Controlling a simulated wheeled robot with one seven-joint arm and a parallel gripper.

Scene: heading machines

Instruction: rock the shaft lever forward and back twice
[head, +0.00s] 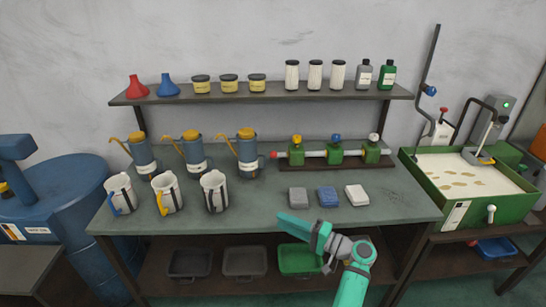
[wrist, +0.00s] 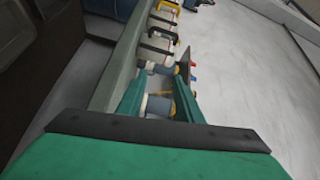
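A shaft (head: 312,154) runs through three green bearing blocks with yellow, blue and white caps at the back right of the bench. A red knob (head: 274,155) is at its left end; it looks like the lever's end, but the lever arm is too small to make out. My gripper (head: 292,221) is above the bench's front edge, in front of the shaft and apart from it, pointing left. In the wrist view, its fingers (wrist: 160,92) are spread with nothing held; mugs and oil cans show beyond them.
Grey, blue and white blocks (head: 327,197) lie between my gripper and the shaft. Mugs (head: 166,194) and blue oil cans (head: 195,154) stand to the left. A shelf (head: 262,97) hangs above the back. A green tank (head: 470,205) stands right.

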